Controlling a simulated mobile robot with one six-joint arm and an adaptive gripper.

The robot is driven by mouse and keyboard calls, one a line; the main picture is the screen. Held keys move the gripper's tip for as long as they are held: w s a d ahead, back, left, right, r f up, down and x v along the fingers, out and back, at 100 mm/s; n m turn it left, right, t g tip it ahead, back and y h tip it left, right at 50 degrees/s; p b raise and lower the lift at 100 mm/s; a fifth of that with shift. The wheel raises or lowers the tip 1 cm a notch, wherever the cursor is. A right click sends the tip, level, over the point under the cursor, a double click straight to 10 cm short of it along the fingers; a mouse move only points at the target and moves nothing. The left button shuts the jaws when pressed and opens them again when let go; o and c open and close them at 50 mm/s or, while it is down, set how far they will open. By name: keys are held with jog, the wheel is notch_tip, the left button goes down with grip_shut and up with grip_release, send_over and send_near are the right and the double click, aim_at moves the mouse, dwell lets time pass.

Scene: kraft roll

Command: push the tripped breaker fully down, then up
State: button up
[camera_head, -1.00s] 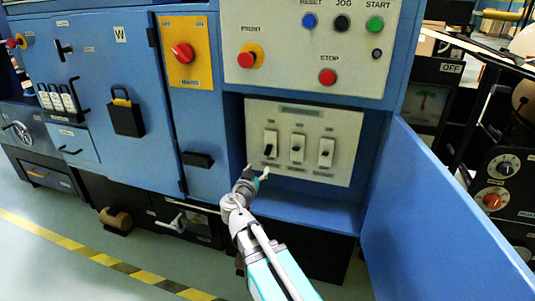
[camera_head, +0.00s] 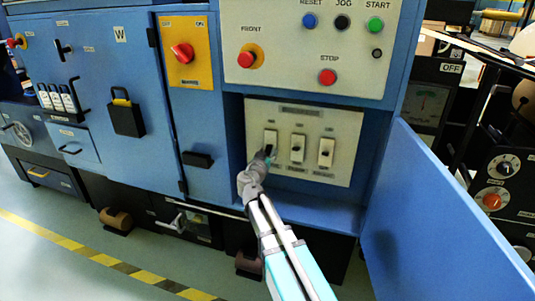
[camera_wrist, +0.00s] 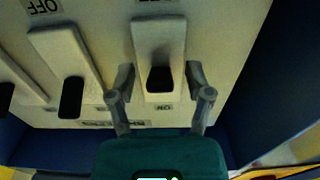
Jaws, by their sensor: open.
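The left breaker (camera_head: 270,137) sits in a pale panel (camera_head: 343,118) inside the open blue cabinet. Its white body and dark lever (camera_wrist: 160,80) show in the wrist view, which is upside down. My gripper (camera_head: 265,154) is at this breaker and partly covers its lower part in the head view. In the wrist view my gripper (camera_wrist: 161,74) is open, with one finger on each side of the breaker body. The lever lies between the fingers; I cannot tell whether anything touches.
The middle breaker (camera_head: 298,142) and right breaker (camera_head: 326,147) stand beside it. A blue door (camera_head: 435,215) stands open at right. A red stop button (camera_head: 327,77) and an emergency button (camera_head: 250,57) sit above.

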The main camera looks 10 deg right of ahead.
grip_shut()
dwell(0.3)
